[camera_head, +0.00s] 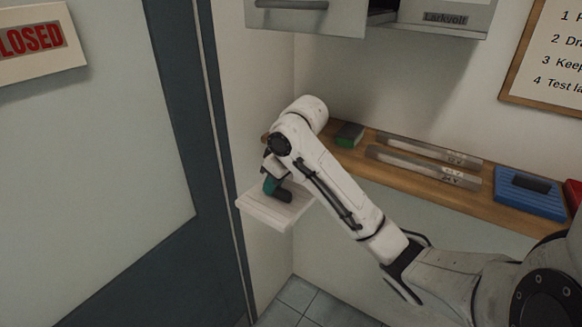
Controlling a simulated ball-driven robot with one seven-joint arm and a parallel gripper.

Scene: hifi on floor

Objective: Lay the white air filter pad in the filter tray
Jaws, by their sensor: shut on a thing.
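The white air filter pad (258,213) is a flat, pale slab in the air left of the wooden shelf, close to the wall corner by the door. My gripper (277,190), with dark and teal parts, is shut on the pad near its middle; my arm hides part of the grip. A grey wall unit marked Larkvolt (445,18) is at the top, cut off by the picture edge. It has a dark opening (380,14) in its front. I cannot tell whether the filter tray is there; no tray is clearly visible.
The wooden shelf (350,162) runs along the wall, with a green and dark block (349,134), two metal strips (425,165), a blue item (530,194) and a red item (573,193). The door frame (190,120) stands left of the pad. Wall between shelf and unit is clear.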

